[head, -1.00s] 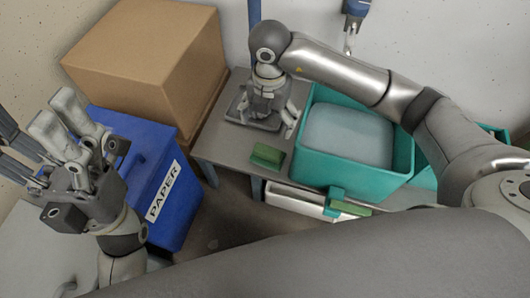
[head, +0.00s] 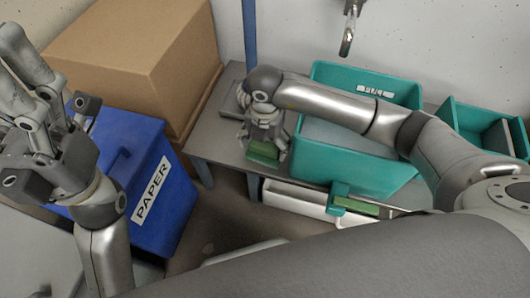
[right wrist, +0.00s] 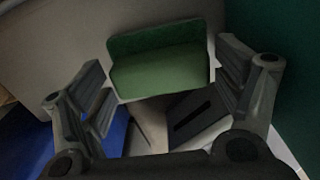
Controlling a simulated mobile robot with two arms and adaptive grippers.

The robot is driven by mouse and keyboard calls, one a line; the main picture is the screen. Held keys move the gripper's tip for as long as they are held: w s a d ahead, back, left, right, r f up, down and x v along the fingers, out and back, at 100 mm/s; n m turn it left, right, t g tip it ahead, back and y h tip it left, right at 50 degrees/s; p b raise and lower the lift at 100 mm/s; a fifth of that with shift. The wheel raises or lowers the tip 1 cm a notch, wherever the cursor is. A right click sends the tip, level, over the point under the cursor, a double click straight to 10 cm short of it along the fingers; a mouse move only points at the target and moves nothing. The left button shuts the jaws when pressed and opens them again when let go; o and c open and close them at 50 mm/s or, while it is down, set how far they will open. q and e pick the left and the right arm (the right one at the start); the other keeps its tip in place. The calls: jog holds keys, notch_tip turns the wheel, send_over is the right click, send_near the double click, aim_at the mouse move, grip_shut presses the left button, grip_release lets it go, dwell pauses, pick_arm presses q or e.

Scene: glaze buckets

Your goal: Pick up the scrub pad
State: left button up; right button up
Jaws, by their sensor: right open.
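The scrub pad (head: 263,150) is a green block on the grey table, left of the teal bin in the head view. In the right wrist view the green pad (right wrist: 160,70) lies beyond and between the two fingers. My right gripper (head: 264,143) is open over the pad, pointing down at it; its fingers partly hide the pad in the head view. In the right wrist view the right gripper (right wrist: 165,98) has a finger on either side, with gaps to the pad. My left gripper (head: 18,75) is raised at the left, fingers apart and empty.
A teal bin (head: 345,165) stands close to the right of the gripper. Another green piece (head: 357,206) sits in a teal holder at the table's front edge. A blue PAPER bin (head: 150,200) and a cardboard box (head: 130,60) stand left of the table (head: 215,150).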

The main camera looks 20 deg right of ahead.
jog(key=shift+f, duration=0.35)
jog(key=shift+c, duration=0.3)
jog(key=c, duration=0.7)
jog(key=shift+c, duration=0.2)
